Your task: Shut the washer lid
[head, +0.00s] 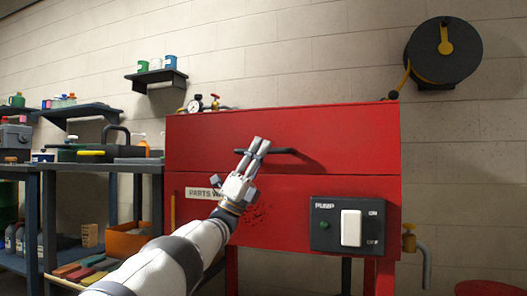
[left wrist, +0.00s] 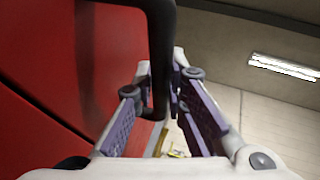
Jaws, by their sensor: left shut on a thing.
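The red parts washer (head: 280,215) stands in front of me in the head view. Its red lid (head: 345,140) is the wide panel above the seam, with a dark bar handle (head: 302,152) on it. I cannot tell how far the lid stands open. My left gripper (head: 261,146) is shut on the left part of the handle. In the left wrist view the dark handle (left wrist: 160,50) runs down between the purple-padded fingers of my left gripper (left wrist: 162,95), beside the red lid (left wrist: 50,60). My arm hides part of the washer front. My right gripper is not in view.
A pump switch box (head: 351,228) sits on the washer's lower right front. A gauge (head: 194,106) shows behind the lid's left top edge. A bench (head: 100,168) with tools stands left. A hose reel (head: 443,54) hangs on the wall, upper right.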

